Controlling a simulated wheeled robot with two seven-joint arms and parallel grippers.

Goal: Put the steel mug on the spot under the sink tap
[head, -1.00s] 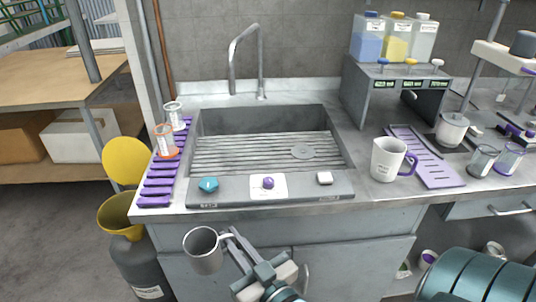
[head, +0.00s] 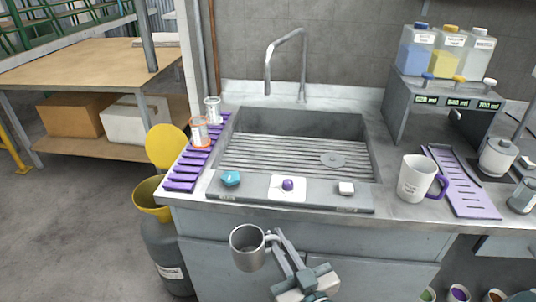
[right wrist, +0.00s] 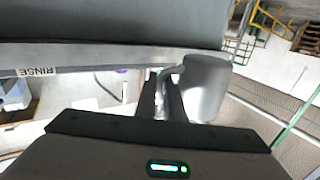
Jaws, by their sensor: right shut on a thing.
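The steel mug (head: 246,250) is grey and upright, in front of the sink counter and below its front edge. My right gripper (head: 277,240) is shut on the mug's handle, with the mug at its left. In the right wrist view the mug (right wrist: 206,90) is at the right of the fingers (right wrist: 166,88). The sink (head: 310,122) has a ribbed rack floor with a grey round disc (head: 333,160) on it. The tap (head: 303,75) arches over the back left of the sink. No other marked spot shows clearly under it. My left gripper is not in view.
A white mug (head: 415,178) stands right of the sink. A purple rack (head: 188,170) with glasses stands left. The sink floor is mostly clear.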

